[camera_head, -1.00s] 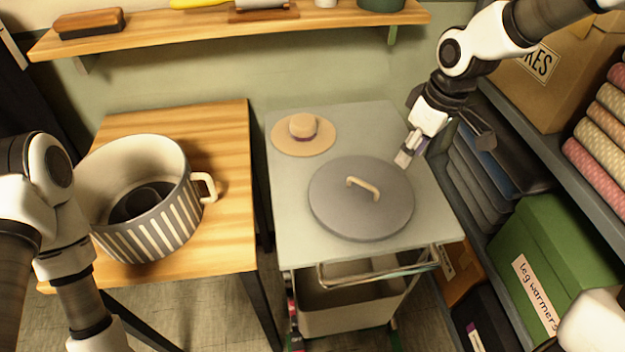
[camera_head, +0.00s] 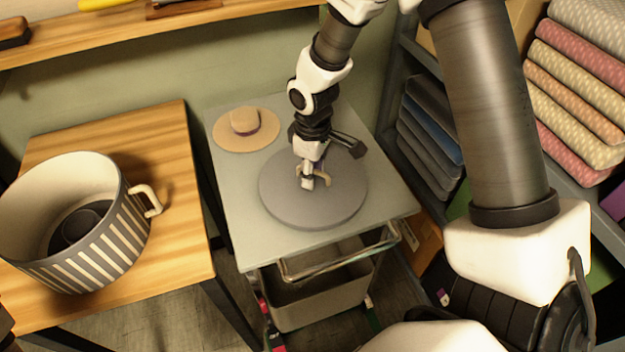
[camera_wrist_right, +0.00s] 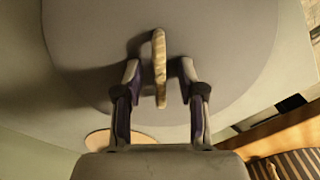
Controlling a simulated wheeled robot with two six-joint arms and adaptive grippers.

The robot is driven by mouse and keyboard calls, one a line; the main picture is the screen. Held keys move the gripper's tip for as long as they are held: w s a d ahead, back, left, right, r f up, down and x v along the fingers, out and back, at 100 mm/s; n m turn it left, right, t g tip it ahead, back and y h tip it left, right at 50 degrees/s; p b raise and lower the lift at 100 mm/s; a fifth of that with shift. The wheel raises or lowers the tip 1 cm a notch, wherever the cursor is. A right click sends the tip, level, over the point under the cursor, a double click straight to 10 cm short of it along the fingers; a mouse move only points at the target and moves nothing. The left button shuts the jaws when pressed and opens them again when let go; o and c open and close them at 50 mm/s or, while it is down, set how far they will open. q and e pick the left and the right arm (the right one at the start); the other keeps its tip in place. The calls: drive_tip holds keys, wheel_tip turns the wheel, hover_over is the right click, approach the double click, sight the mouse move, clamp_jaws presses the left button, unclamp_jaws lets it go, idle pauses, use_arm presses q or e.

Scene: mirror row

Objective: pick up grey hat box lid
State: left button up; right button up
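The grey hat box lid (camera_head: 283,204) is a flat round disc lying on the grey-topped cart (camera_head: 232,222). Its pale handle (camera_head: 326,176) stands up at the middle and is partly behind my right gripper (camera_head: 307,182). In the right wrist view, the handle (camera_wrist_right: 160,72) lies between the two fingertips of my right gripper (camera_wrist_right: 160,78), with a gap on each side. The fingers are open, over the lid (camera_wrist_right: 230,50). My left gripper is out of view.
A straw hat (camera_head: 262,133) lies behind the lid on the cart. A striped round hat box (camera_head: 95,250), without a lid, stands on the wooden table (camera_head: 185,235) at left. Shelving with folded fabrics (camera_head: 575,85) stands at right. A wooden wall shelf (camera_head: 200,28) runs behind.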

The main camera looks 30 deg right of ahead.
drive_tip(key=shift+r, duration=0.1)
clamp_jaws()
